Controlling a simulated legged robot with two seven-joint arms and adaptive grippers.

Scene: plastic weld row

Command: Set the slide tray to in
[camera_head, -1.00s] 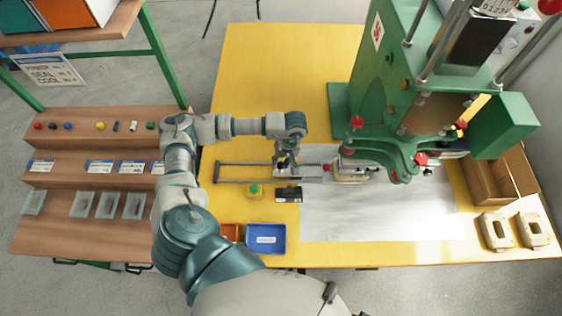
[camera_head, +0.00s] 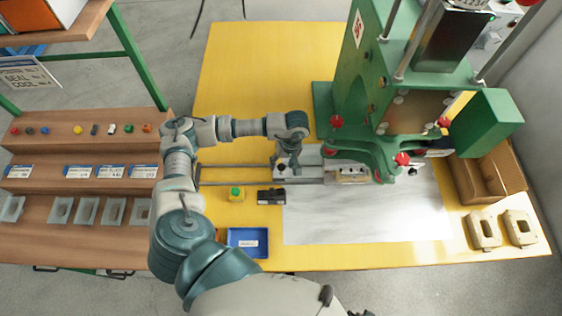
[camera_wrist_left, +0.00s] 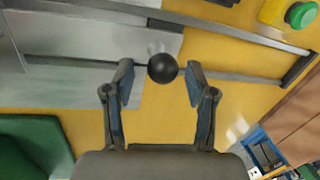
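The slide tray (camera_head: 313,170) is a pale metal plate on two rails (camera_head: 226,183) at the press's left side. It carries a beige part (camera_head: 350,175), and its right end is close to the green press head, partly hidden. My left gripper (camera_head: 288,170) is over the tray's left end. In the left wrist view the tray plate (camera_wrist_left: 100,38) shows at upper left, with a round black knob (camera_wrist_left: 162,68) between my left fingertips (camera_wrist_left: 161,75). Gaps show on both sides of the knob, so the fingers are open around it. My right gripper is out of view.
The green press (camera_head: 352,100) stands over the tray's right side. A yellow box with a green button (camera_head: 236,194), a black block (camera_head: 271,197) and a blue bin (camera_head: 262,249) lie in front of the rails. The yellow table (camera_head: 255,70) is clear behind.

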